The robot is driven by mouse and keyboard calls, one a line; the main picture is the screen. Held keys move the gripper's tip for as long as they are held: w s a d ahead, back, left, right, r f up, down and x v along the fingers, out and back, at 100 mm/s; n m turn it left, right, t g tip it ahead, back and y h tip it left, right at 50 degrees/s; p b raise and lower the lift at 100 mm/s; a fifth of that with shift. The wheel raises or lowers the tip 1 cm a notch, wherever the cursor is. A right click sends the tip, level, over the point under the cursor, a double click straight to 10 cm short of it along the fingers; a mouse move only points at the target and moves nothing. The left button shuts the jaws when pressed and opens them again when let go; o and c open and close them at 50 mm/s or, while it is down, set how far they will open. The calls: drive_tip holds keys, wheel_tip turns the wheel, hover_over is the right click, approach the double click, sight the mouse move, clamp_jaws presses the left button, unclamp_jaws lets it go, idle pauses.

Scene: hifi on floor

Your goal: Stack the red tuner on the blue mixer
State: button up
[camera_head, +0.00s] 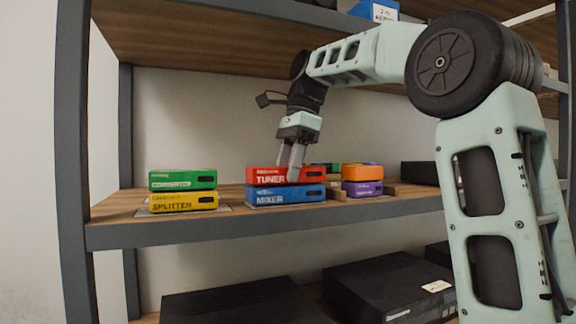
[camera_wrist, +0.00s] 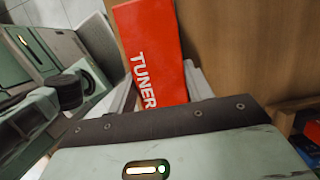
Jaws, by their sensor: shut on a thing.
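The red tuner (camera_head: 262,175) sits directly over the blue mixer (camera_head: 286,195) on the wooden shelf, close to level and roughly lined up with it; I cannot tell whether a thin gap remains between them. My gripper (camera_head: 292,172) points down from above and is shut on the tuner, with its fingers against the tuner's middle. In the wrist view the red tuner (camera_wrist: 152,45) lies between the pale fingers, with its name showing. The mixer is not clearly visible in the wrist view.
Left on the shelf, a green converter (camera_head: 183,179) lies on a yellow splitter (camera_head: 183,201). To the right, an orange box (camera_head: 362,172) lies on a purple box (camera_head: 362,188). Black units (camera_head: 390,287) are on the shelf below. An upper shelf (camera_head: 200,38) overhangs the arm.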

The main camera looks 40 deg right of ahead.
drive_tip(key=o, duration=1.2)
drive_tip(key=p+v, duration=0.3)
drive_tip(key=v, duration=0.2)
drive_tip(key=shift+r, duration=0.15)
drive_tip(key=s+d+p, duration=0.1)
drive_tip(key=d, duration=0.3)
drive_tip(key=s+d+p, duration=0.1)
drive_tip(key=d, duration=0.2)
drive_tip(key=s+d+p, duration=0.1)
drive_tip(key=d, duration=0.3)
drive_tip(key=shift+s+d, duration=0.25)
drive_tip(key=shift+d, duration=0.05)
drive_tip(key=shift+s+f, duration=0.1)
drive_tip(key=shift+f, duration=0.1)
